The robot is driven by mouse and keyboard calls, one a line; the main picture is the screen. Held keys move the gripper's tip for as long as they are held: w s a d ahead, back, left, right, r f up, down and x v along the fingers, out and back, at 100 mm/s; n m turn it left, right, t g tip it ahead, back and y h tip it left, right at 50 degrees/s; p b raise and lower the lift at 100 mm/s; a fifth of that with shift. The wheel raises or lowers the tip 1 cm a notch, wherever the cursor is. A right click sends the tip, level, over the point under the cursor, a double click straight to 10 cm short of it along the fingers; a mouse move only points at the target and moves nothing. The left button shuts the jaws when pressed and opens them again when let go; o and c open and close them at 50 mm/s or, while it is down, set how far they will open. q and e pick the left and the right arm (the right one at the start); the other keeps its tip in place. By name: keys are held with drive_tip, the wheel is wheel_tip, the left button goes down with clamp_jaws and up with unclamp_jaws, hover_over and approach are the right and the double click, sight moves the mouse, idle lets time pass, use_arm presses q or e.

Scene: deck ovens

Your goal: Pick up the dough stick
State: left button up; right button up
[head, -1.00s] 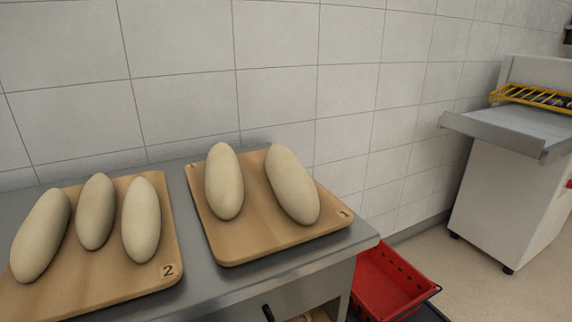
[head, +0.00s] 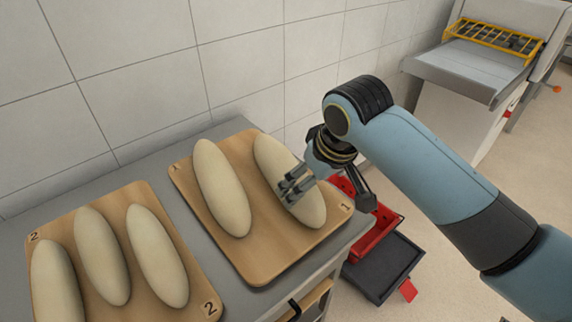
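Two pale dough sticks lie on the wooden board marked 1 (head: 255,265): a left one (head: 222,188) and a right one (head: 272,155). My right gripper (head: 328,192) is over the right end of this board. Its fingers are spread apart and nothing shows between them. The grey finger pads cover part of the right dough stick; I cannot tell whether they touch it. The other, dark finger is beyond the board's right edge. Three more dough sticks (head: 158,255) lie on the board marked 2 (head: 190,308). My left gripper is out of view.
Both boards rest on a grey metal table (head: 205,252) against a tiled wall (head: 180,70). A red crate (head: 368,243) and a dark tray (head: 383,268) are below the table's right end. A machine with a yellow guard (head: 490,42) stands at the back right.

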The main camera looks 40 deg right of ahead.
approach(288, 165)
drive_tip(key=f, duration=0.1)
drive_tip(key=f+p, duration=0.1)
drive_tip(key=shift+w+d+f+m, duration=0.25)
drive_tip(key=shift+w+d+m, duration=0.05)
drive_tip(key=shift+d, duration=0.05)
drive_tip(key=x, duration=0.4)
drive_tip(key=shift+w, duration=0.1)
drive_tip(key=shift+w+f, duration=0.25)
drive_tip(key=shift+f, duration=0.35)
drive_tip(key=x, duration=0.5)
drive_tip(key=shift+w+a, duration=0.15)
drive_tip(key=shift+a, duration=0.1)
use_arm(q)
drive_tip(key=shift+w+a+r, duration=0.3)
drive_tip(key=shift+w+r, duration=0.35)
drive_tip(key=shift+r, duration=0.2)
use_arm(e)
drive_tip(key=shift+r, duration=0.1)
drive_tip(key=c, duration=1.7)
